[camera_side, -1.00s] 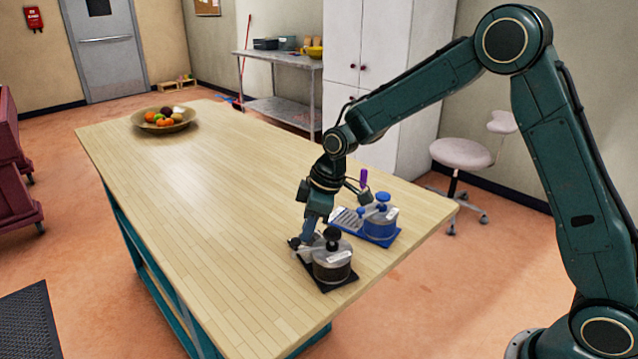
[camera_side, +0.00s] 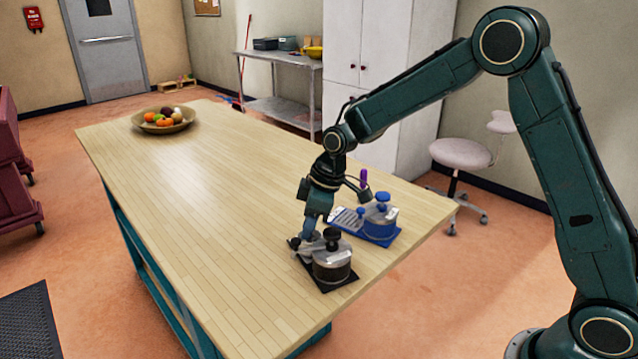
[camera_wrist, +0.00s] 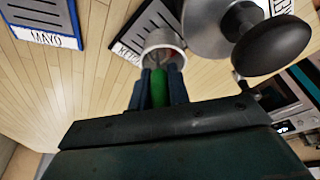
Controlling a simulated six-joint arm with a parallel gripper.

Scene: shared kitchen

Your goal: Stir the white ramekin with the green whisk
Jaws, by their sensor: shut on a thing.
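My gripper (camera_wrist: 160,88) is shut on the green whisk (camera_wrist: 159,90), whose green handle shows between the blue fingers. The whisk's head is down inside the white ramekin (camera_wrist: 150,43) in the wrist view. The ramekin has something red in it, and its lower front is hidden by the fingers. In the side view my gripper (camera_side: 309,236) points down at the back left of the black tray (camera_side: 341,285); there the whisk and ramekin are too small and covered to make out clearly.
A metal pot (camera_side: 332,268) with a black knob stands on the black tray, close beside the ramekin. A blue tray (camera_side: 385,241) with a blue-lidded pot (camera_side: 380,222) lies behind it, with a purple handle (camera_side: 363,178) there. A fruit bowl (camera_side: 183,127) is far off. The table's left is clear.

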